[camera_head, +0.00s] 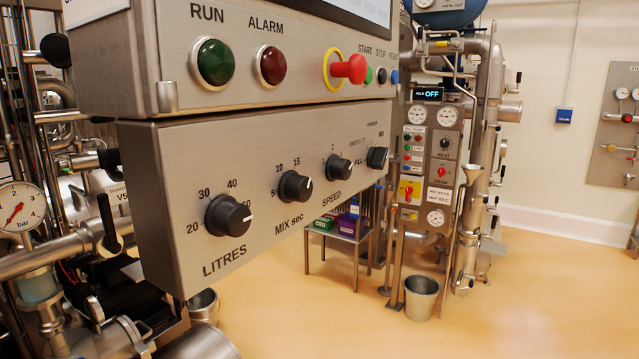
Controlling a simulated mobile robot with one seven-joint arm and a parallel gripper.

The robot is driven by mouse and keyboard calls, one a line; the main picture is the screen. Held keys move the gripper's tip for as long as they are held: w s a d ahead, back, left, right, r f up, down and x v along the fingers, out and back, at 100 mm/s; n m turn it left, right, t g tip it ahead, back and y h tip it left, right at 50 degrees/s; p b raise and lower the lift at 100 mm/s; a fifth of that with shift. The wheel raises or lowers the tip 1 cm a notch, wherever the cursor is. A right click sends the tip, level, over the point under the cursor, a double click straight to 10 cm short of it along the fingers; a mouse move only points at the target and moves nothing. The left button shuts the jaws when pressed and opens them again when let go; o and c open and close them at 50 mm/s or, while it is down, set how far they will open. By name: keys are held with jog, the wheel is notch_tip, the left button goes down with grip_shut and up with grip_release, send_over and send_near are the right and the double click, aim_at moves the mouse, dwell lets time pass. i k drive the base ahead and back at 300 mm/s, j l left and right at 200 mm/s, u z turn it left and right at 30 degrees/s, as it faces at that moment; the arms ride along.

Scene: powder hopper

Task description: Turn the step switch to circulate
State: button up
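The step switch seems to be the rightmost black knob (377,158) on the lower grey panel (180,165), seen at a steep angle. Small labels stand above it and to its left; one ends in "LL", the others are too small to read surely. The knob's grip ridge looks roughly upright, leaning a little right; I cannot tell which label it points at. My gripper is not in view.
Left of it sit the SPEED knob (340,167), MIX sec knob (295,187) and LITRES knob (228,217). Above, a red emergency button (350,68) juts out. A small table (343,236) and steel bucket (421,297) stand behind. The floor at right is clear.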

aim_at(377, 157)
jog(key=i+l+z, duration=0.2)
jog(key=l+z, duration=0.3)
jog(key=i+l+z, duration=0.3)
jog(key=z, duration=0.2)
